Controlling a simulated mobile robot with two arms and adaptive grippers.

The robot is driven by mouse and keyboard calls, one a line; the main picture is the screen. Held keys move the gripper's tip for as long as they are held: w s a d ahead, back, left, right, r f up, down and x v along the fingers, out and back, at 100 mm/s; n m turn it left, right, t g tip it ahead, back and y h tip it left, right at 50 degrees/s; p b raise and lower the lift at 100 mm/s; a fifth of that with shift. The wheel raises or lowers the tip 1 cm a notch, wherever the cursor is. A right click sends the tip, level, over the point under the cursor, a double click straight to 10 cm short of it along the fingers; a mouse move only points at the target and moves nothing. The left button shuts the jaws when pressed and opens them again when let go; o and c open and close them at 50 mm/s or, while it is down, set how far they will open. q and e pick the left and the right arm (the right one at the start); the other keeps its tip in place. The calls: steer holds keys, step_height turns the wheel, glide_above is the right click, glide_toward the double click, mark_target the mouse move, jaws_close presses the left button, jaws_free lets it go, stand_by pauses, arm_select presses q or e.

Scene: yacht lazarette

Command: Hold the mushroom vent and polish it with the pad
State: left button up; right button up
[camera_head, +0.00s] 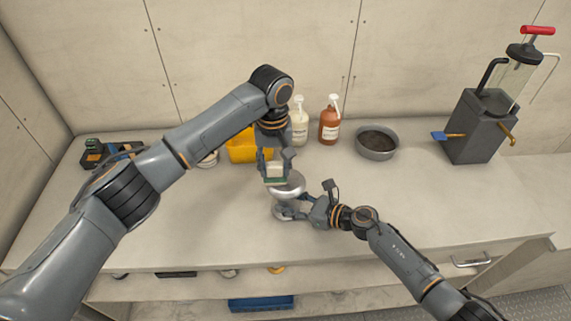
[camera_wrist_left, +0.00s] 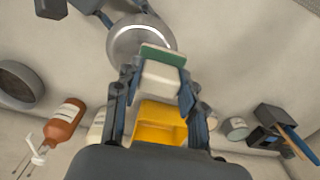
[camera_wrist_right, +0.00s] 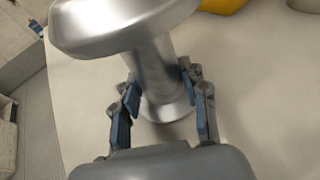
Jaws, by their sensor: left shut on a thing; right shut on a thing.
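The mushroom vent (camera_head: 290,190) is a shiny metal piece with a wide domed cap, a narrower stem and a flared base. It stands upright at mid-counter. My right gripper (camera_head: 290,208) is shut on its stem below the cap; the right wrist view shows the stem (camera_wrist_right: 158,75) between the fingers (camera_wrist_right: 160,95). My left gripper (camera_head: 276,168) is shut on the pad (camera_head: 276,174), a white block with a green face, above the cap. In the left wrist view the pad (camera_wrist_left: 162,75) overlaps the cap (camera_wrist_left: 128,38); whether they touch I cannot tell.
A yellow bin (camera_head: 240,148), a white bottle (camera_head: 299,122), a brown bottle (camera_head: 329,122) and a grey bowl (camera_head: 377,142) stand behind. A dark pump unit (camera_head: 475,125) stands at right. Dark tools (camera_head: 105,152) lie at far left. The front counter is clear.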

arm_select(q)
steer(key=shift+d+f, duration=0.1)
steer(key=shift+d, duration=2.85)
arm_select(e)
steer(key=shift+f, duration=0.1)
arm_select(q)
step_height(320, 180, up, 8)
arm_select(e)
steer(key=o, duration=1.1)
